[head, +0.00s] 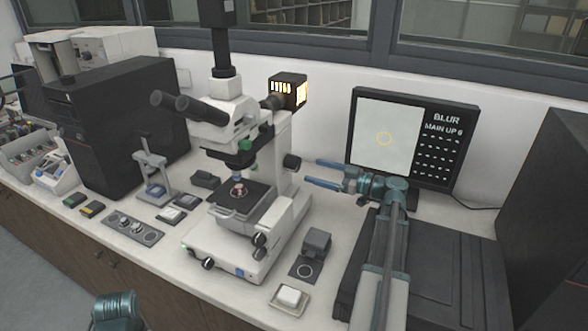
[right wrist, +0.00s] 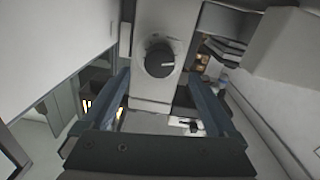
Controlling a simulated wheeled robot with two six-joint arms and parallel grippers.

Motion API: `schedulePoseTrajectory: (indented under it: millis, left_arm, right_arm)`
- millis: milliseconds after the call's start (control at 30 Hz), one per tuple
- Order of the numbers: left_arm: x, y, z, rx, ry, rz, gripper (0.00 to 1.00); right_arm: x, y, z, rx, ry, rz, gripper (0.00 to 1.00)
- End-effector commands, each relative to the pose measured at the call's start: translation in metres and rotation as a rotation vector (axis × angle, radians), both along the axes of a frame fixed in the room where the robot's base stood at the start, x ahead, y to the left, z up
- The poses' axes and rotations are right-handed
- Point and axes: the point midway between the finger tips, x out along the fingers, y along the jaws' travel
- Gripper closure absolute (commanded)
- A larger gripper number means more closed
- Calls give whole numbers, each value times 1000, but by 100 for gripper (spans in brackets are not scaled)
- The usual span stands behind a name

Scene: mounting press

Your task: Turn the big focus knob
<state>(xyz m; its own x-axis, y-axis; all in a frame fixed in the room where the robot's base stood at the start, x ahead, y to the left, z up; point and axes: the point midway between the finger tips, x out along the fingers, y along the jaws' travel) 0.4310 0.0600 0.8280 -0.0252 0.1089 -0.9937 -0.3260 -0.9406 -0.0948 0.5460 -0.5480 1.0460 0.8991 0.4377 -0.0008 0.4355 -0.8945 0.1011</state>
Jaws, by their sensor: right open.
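The big focus knob (head: 292,161) is a dark round knob on the right side of the white microscope (head: 262,150). In the right wrist view the knob (right wrist: 159,58) faces me, with a pale line mark pointing right. My right gripper (head: 312,171) is open and empty, its fingers pointing left at the knob. In the right wrist view the gripper (right wrist: 160,77) has one finger on each side below the knob; I see no contact. The monitor (head: 384,138) reads "BLUR" and "MAIN UP 6". A teal part of my left arm shows at the bottom edge; its fingers are hidden.
A grey block (head: 317,241) and a white button box (head: 290,298) stand in front of the microscope's right side. A black computer case (head: 125,120) stands left. A dark flat case (head: 455,260) lies right, beneath my right arm. A lamp housing (head: 288,90) glows behind the microscope.

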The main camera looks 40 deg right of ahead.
Motion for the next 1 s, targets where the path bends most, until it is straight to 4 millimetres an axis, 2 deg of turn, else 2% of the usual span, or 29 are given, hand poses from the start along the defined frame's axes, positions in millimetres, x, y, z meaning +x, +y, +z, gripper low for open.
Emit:
schedulePoseTrajectory:
  millis: [233,500,700,1000]
  left_arm:
    - [0,0,0,0,0,0,32]
    - [0,0,0,0,0,0,32]
    - [0,0,0,0,0,0,32]
    - [0,0,0,0,0,0,32]
  right_arm:
    - [6,3,0,0,0,2,7]
    - [42,21,0,0,0,4,7]
    - [62,30,0,0,0,2,7]
    - [68,33,0,0,0,0,7]
